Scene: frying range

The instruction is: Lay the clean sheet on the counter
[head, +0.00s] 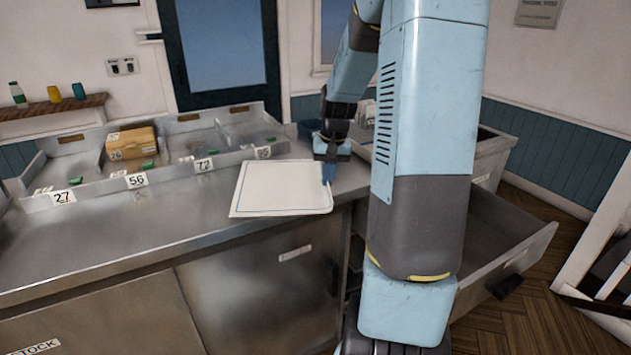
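The white sheet (280,192), with a thin dark border line, shows flat over the right part of the steel counter (120,235). Its near right corner reaches the counter's front edge. I cannot tell whether it rests on the steel or is just above it. My gripper (329,176) points down at the sheet's right edge, touching or very close to it. The fingertips are small and partly hidden, so I cannot see whether they are shut on the sheet.
Steel bins with number tags stand along the counter's back; one holds a cardboard box (131,143). A drawer (495,240) stands open at the right, below counter height. The counter's left front is clear. A shelf (50,107) with small containers is on the left wall.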

